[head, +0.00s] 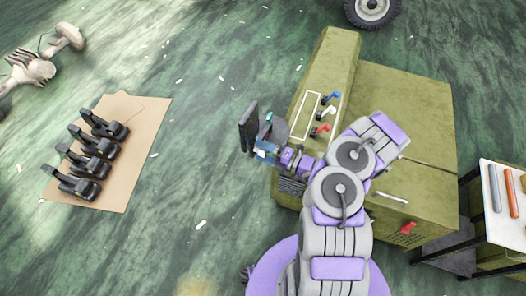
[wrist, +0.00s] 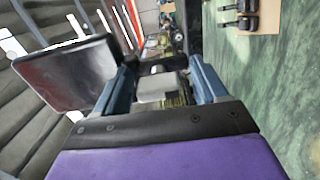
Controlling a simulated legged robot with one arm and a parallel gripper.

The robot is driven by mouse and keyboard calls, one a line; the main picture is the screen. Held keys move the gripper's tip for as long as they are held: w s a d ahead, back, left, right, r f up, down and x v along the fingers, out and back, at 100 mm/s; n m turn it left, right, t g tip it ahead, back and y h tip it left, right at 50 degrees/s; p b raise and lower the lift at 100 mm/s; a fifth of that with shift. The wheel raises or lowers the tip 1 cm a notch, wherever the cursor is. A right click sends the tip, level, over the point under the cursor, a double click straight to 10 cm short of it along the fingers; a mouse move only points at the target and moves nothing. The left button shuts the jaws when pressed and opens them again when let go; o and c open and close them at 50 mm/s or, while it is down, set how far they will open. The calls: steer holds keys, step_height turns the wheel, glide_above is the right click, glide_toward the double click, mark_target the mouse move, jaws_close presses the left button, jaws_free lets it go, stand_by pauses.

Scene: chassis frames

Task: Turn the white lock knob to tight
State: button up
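The white lock knob (head: 325,112) sits on the top panel of the green cabinet (head: 405,110), between a blue knob (head: 331,97) and a red knob (head: 320,129). My gripper (head: 262,138) is in the air to the left of the cabinet, apart from the knobs. In the wrist view its two blue fingers (wrist: 163,85) stand apart. A pale grey piece shows between them, and I cannot tell whether it is part of the gripper. The white knob is not recognisable in the wrist view.
A white-outlined rectangle (head: 291,118) lies beside the knobs. A side table (head: 490,222) with tools stands at the right. Black clamp-like parts (head: 87,157) lie on a brown sheet (head: 129,150) at the left. The green floor between is mostly clear.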

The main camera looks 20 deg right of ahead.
steer(key=shift+s+r, duration=0.1)
steer(key=shift+s, duration=0.05)
steer(key=p+v, duration=0.3)
steer(key=v, duration=1.4)
steer(key=shift+d, duration=0.25)
